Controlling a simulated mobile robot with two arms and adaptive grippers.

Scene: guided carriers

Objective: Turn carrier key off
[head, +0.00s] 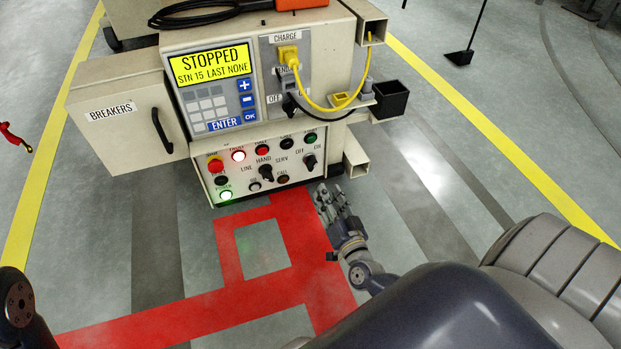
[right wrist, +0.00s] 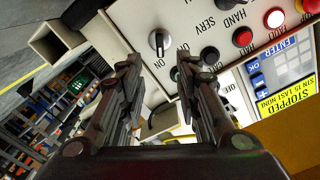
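The carrier (head: 250,45) stands ahead, its yellow screen (head: 212,64) reading STOPPED, STN 15 LAST NONE. On its lower panel, a dark rotary switch (head: 310,162) sits at the right under OFF and ON labels. In the right wrist view a switch knob (right wrist: 159,42) shows just beyond my fingertips, with a pale ridge; its exact setting is hard to tell. My right gripper (head: 332,202) is below and right of the panel. In the wrist view its two fingers (right wrist: 157,65) are apart with nothing between them. My left gripper is out of view.
A HAND switch (head: 266,172), lit red (head: 239,155) and green (head: 226,195) lamps and a red stop button (head: 215,164) share the panel. Yellow charge cable (head: 310,96) and black holder (head: 390,98) are above right. Open floor lies in front.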

